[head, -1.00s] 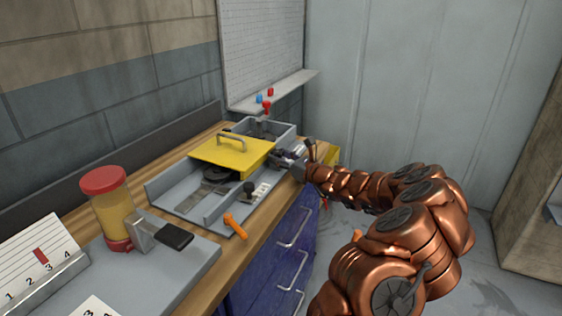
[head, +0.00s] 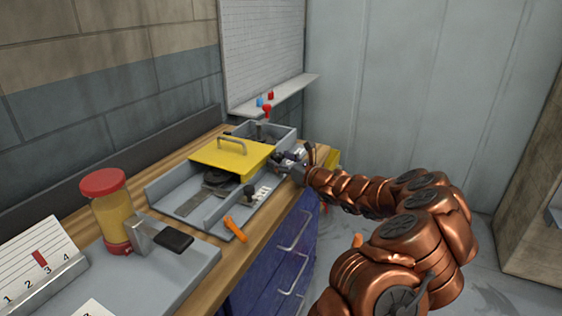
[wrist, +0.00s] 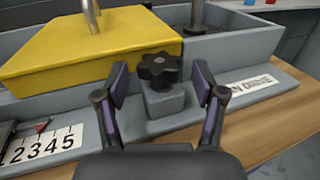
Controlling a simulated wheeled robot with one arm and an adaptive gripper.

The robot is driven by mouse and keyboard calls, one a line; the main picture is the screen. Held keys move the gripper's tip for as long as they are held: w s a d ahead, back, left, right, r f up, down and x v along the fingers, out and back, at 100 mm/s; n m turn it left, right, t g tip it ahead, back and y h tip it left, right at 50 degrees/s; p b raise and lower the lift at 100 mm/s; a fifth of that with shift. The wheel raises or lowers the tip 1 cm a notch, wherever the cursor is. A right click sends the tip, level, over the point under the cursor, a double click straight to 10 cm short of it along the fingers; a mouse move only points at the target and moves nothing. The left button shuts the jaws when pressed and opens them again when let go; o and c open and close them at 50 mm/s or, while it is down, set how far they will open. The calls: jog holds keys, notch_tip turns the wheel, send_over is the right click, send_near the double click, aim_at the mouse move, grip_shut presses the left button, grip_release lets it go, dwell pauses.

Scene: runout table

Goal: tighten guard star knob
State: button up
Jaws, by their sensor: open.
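The black guard star knob (wrist: 160,70) sits on a grey block (wrist: 164,103) beside the yellow guard (wrist: 90,48), on the side of the grey machine. In the wrist view my gripper (wrist: 162,88) is open, with one purple-padded finger on each side of the knob and block. Gaps show between the fingers and the knob. In the head view my gripper (head: 285,160) is at the right side of the yellow guard (head: 228,155), and the knob is hard to make out there.
An orange-handled tool (head: 234,229) lies at the machine's front edge. A black knob (head: 250,192) stands nearer. A red-lidded jar (head: 111,215) is at left. A number label (wrist: 42,145) shows in the wrist view. Bare wooden bench (wrist: 255,125) lies at right.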

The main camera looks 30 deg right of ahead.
jog(key=v, duration=1.2)
dwell(0.4)
dwell(0.5)
